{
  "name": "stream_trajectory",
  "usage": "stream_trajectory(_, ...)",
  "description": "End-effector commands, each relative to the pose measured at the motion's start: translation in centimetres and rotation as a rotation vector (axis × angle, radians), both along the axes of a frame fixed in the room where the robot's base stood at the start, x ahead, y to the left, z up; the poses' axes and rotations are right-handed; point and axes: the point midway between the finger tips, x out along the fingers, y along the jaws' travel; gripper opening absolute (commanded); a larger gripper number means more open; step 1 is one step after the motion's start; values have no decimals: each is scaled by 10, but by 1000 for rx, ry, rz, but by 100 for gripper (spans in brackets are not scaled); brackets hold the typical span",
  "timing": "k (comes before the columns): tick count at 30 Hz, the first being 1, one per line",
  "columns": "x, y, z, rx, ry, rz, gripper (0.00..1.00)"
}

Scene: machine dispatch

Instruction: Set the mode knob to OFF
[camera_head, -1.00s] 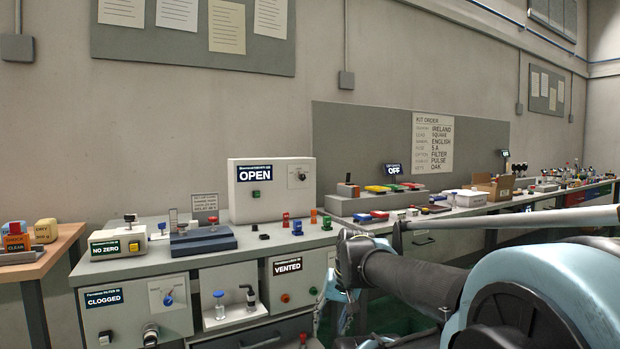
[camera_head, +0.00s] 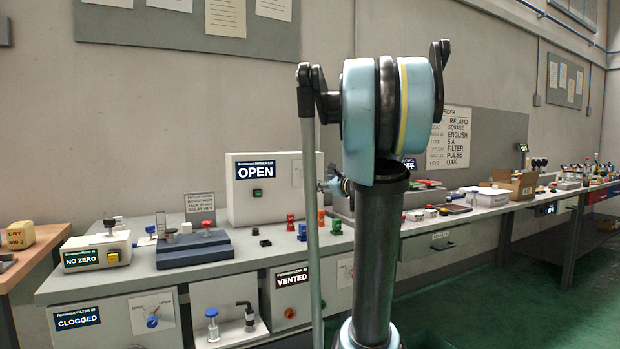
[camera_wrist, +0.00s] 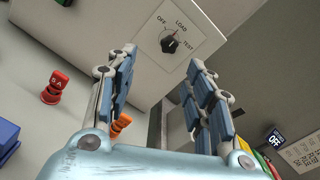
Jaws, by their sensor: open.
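The mode knob (camera_wrist: 168,44) is a black dial on a light panel, with the labels OFF, LOAD and TEST around it. Its red mark points towards LOAD. My gripper (camera_wrist: 160,60) is open and empty. Its two fingers reach towards the panel, with the knob showing between and beyond the fingertips, apart from them. In the head view the grey-white box (camera_head: 240,205) with the OPEN display stands on the bench. My arm hides the right part of the box there, and the knob cannot be made out.
A red 5A piece (camera_wrist: 54,88), an orange piece (camera_wrist: 121,123) and a blue block (camera_wrist: 8,137) stand below the panel. A grey-blue fixture (camera_head: 195,250) sits left of the box. Lower panels show CLOGGED (camera_head: 77,317) and VENTED (camera_head: 291,278). Green floor is open at right.

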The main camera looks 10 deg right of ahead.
Motion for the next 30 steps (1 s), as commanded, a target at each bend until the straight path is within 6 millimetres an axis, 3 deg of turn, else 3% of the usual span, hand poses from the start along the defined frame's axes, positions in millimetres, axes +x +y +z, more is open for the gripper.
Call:
stream_trajectory(3, 7, -14, 3, 30, -2, -25, 48)
stream_trajectory(9, 26, -20, 3, 29, -2, -37, 48)
stream_trajectory(30, 124, 8, 3, 27, -1, -42, 48)
